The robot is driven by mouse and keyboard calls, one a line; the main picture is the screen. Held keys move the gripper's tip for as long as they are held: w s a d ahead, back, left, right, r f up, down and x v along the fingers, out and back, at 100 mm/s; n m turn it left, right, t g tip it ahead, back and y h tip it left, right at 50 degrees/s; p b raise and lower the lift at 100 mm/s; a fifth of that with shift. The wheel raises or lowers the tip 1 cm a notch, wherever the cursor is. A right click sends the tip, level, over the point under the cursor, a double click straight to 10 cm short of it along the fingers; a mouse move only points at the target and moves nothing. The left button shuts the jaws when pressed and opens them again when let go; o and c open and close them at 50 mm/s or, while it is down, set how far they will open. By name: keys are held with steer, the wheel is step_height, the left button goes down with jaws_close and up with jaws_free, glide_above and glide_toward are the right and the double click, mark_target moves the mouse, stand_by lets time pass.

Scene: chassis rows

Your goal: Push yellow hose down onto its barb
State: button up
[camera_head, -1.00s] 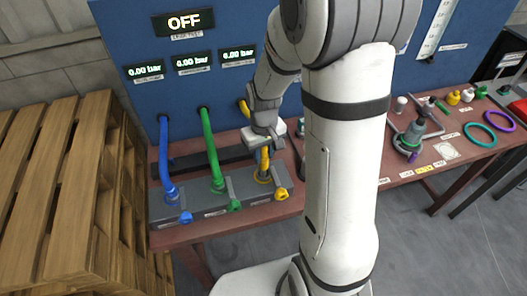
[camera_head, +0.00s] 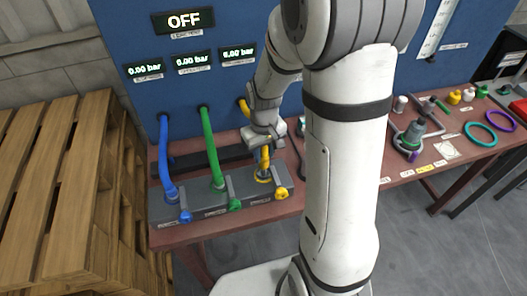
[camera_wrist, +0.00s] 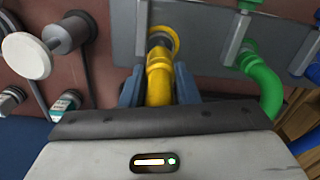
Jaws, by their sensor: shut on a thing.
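The yellow hose (camera_head: 265,157) comes from the blue panel and runs down to the grey block at the right end of the row. My gripper (camera_head: 264,145) is shut on it from above and behind. In the wrist view the yellow hose (camera_wrist: 159,80) lies between the two blue-grey fingers of my gripper (camera_wrist: 158,88). Its end meets a yellow ring (camera_wrist: 162,40) on the grey block (camera_wrist: 195,30). I cannot tell how deep the hose sits on the barb, as the barb is hidden.
The green hose (camera_head: 211,150) and blue hose (camera_head: 164,150) stand left of the yellow one on the same block, with coloured valves in front. Several fittings and rings lie on the bench's right part. A wooden pallet stack (camera_head: 60,190) stands at left.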

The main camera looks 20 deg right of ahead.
mark_target(264, 162)
steer(key=shift+f, duration=0.15)
steer(key=shift+f+b, duration=1.95)
steer(key=shift+f, duration=0.35)
steer(key=o, duration=1.1)
steer(key=shift+r, duration=0.1)
step_height(264, 162, up, 8)
steer(key=shift+f, duration=0.1)
steer(key=s+r+m+t, duration=0.2)
steer(key=s+r, duration=0.6)
steer(key=s, duration=0.6)
steer(key=shift+r+t, duration=0.35)
steer(key=shift+t, duration=0.15)
